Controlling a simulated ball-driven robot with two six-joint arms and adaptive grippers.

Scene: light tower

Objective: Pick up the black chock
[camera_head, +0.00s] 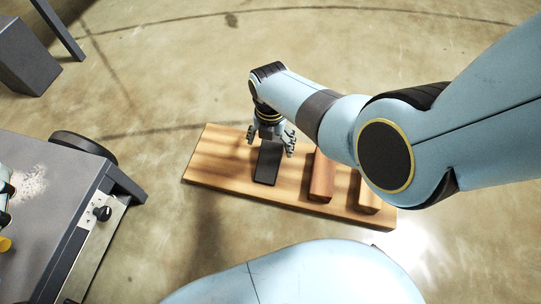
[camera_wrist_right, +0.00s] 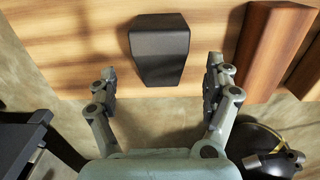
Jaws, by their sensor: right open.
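The black chock (camera_head: 268,164) lies on a wooden board (camera_head: 212,158), left of two brown wooden blocks. In the right wrist view the chock (camera_wrist_right: 159,50) is a dark block with a tapered outline, at the upper middle.
Brown wooden blocks (camera_head: 321,178) (camera_head: 368,194) stand on the board right of the chock. A grey wheeled platform (camera_head: 60,175) with a knob stands at the left, and a grey box (camera_head: 22,57) is at the upper left. Bare floor surrounds the board.

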